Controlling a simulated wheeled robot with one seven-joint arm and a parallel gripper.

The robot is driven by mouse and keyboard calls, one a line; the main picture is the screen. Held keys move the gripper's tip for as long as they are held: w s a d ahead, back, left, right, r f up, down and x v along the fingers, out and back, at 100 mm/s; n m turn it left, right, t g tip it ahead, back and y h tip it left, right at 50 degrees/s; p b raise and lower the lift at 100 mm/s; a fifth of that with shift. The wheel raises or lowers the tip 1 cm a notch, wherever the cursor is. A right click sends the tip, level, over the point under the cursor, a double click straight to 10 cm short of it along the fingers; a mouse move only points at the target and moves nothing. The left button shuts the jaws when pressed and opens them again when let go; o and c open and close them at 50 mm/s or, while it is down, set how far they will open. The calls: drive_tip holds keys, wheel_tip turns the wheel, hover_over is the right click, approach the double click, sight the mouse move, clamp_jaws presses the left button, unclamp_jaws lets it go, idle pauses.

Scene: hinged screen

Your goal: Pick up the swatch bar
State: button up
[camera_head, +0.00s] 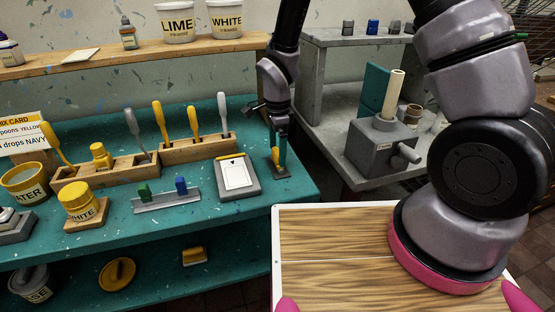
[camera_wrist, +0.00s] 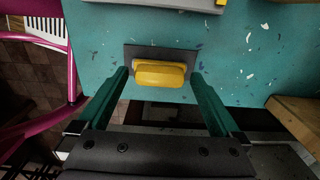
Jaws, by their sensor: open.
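A short yellow bar (camera_wrist: 160,73) with rounded edges lies on a dark flat plate (camera_wrist: 160,51) near the edge of the teal bench; I take it for the swatch bar. In the head view the yellow bar (camera_head: 276,157) shows at the bench's right end, partly hidden by my fingers. My gripper (camera_head: 279,148) points down over it. In the wrist view my gripper (camera_wrist: 160,76) is open, with one teal finger on each side of the bar and a gap on both sides. I cannot tell the exact height of the fingertips.
A clipboard-like board (camera_head: 238,175) lies just left of the bar. A grey rail (camera_head: 166,202) with green and blue blocks and a wooden brush rack (camera_head: 200,149) stand farther left. A grey bench (camera_head: 345,165) with a grey device (camera_head: 381,143) is to the right.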

drive_tip(key=c, duration=1.3)
drive_tip(key=shift+o, duration=0.2)
drive_tip(key=shift+r, duration=0.15)
wheel_tip(320, 180, up, 10)
drive_tip(key=o, duration=0.4)
drive_tip(key=shift+c, duration=0.9)
